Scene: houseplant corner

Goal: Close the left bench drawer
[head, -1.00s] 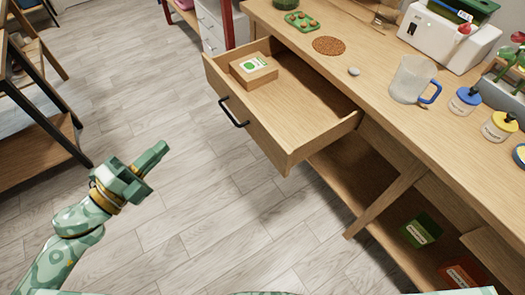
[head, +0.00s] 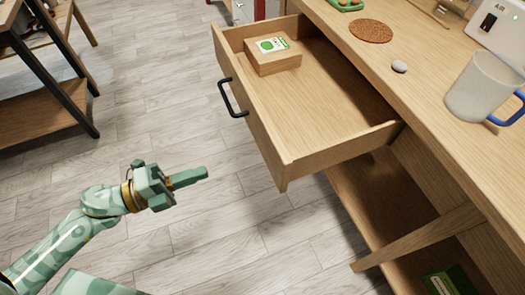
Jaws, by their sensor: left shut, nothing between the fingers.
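The left bench drawer (head: 320,148) is pulled well out of the wooden bench. Its front panel faces the lower left and carries a black bar handle (head: 232,98). A small wooden box with a green-and-white label (head: 272,60) sits inside at the far left corner of the drawer. My left gripper (head: 200,175) is shut and empty, over the floor to the lower left of the drawer. Its fingers point right toward the drawer front, with a clear gap to it. My right gripper is not in view.
The bench top (head: 445,107) holds a round cork mat (head: 371,31), a pale stone (head: 399,66) and a clear mug with a blue handle (head: 483,88). A slanted bench leg (head: 420,237) stands below. A dark-framed shelf (head: 45,90) is at left. The floor before the drawer is clear.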

